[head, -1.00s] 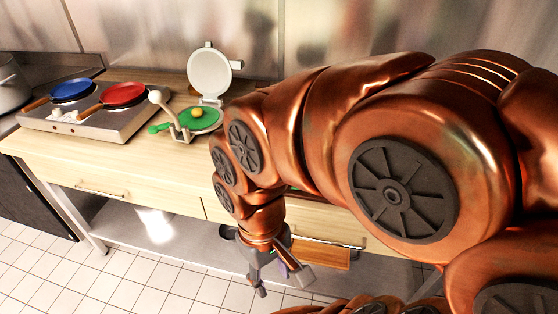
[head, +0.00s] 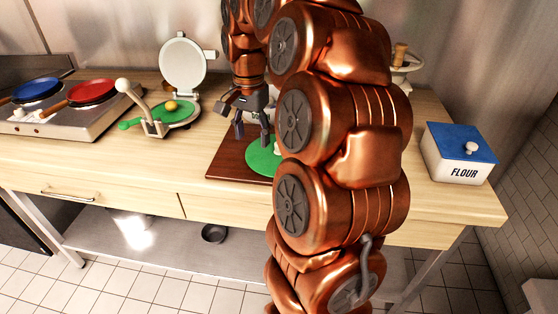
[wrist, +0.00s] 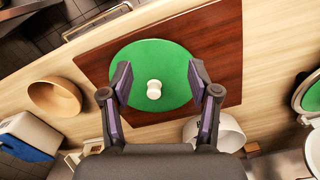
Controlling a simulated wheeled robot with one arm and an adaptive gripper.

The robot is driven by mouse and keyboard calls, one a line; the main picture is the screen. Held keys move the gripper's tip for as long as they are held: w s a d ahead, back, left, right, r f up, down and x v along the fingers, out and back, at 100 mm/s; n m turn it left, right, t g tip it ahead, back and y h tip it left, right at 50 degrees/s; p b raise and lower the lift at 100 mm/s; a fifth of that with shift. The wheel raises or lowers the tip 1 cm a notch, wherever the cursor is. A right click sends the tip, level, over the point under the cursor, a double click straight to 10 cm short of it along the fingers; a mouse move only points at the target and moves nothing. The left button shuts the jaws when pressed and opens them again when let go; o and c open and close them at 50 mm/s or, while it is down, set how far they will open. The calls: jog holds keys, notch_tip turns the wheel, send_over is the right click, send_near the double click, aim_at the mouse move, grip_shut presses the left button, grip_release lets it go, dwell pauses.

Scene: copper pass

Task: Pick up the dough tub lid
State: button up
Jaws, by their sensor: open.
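The dough tub lid appears to be the green disc (head: 262,160) with a white knob, lying flat on a dark wooden board (head: 222,163). In the wrist view the whole lid (wrist: 150,58) shows, with its knob near the middle. My gripper (head: 250,132) is open, empty and pointing down above the lid. In the wrist view my gripper (wrist: 160,80) has its fingers on either side of the knob, which looks lower than the fingertips. My arm hides the lid's right part in the head view.
A tortilla press (head: 185,65) stands open left of the board. A hob (head: 75,120) with blue and red pans is further left. A flour box (head: 458,168) stands at the right. In the wrist view, a wooden bowl (wrist: 55,97) and a white round vessel (wrist: 228,134) are near the board.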

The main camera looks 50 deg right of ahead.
aim_at(265, 162)
jog(key=d+m, duration=0.1)
jog(key=d, duration=0.2)
jog(key=d+f+m+b, duration=0.1)
jog(key=d+m, duration=0.1)
jog(key=d, duration=0.2)
jog(key=d+f+m, duration=0.1)
jog(key=d+m, duration=0.1)
jog(key=d, duration=0.2)
jog(key=shift+w, duration=0.2)
jog(key=shift+d+f, duration=0.15)
jog(key=shift+f, duration=0.95)
jog(key=shift+w+a+f+p, duration=0.1)
jog(key=shift+a+f+p, duration=0.05)
jog(key=shift+f, duration=0.3)
jog(key=shift+w+a+f+p, duration=0.1)
jog(key=shift+f+p, duration=0.05)
jog(key=shift+f, duration=0.3)
jog(key=shift+w+a+f+p, duration=0.15)
jog(key=shift+f+p, duration=0.3)
jog(key=shift+f, duration=1.45)
jog(key=shift+w, duration=0.1)
grip_shut()
